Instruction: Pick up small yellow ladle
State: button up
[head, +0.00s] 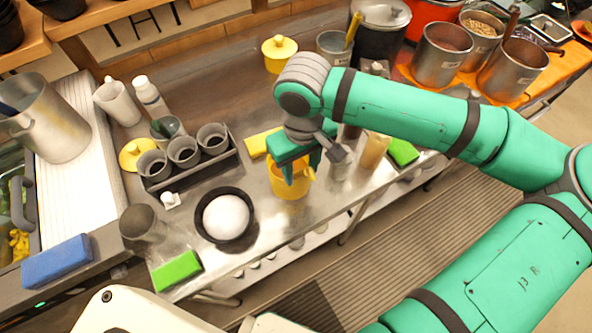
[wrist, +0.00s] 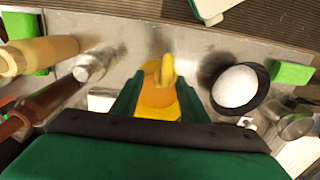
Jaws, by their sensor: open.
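A small yellow cup-shaped vessel (head: 291,185), which I take to be the yellow ladle, stands near the front edge of the metal counter. In the wrist view the yellow vessel (wrist: 166,68) shows a curved yellow part at its far side and an orange inside. My gripper (head: 298,168) points down at the vessel, with its fingers apart. In the wrist view my gripper (wrist: 157,97) has one green finger on each side of the yellow vessel. I cannot tell whether either finger touches it. The gripper body hides the vessel's near part.
A black bowl with a white mound (head: 226,216) stands to the left. A grey rack of cups (head: 184,152) is behind it. A tan bottle (head: 374,152) and a green sponge (head: 403,152) are close on the right. A yellow-handled utensil (head: 353,30) stands in a metal pot at the back.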

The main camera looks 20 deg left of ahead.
jog(key=shift+c, duration=0.6)
grip_shut()
jog(key=shift+r, duration=0.1)
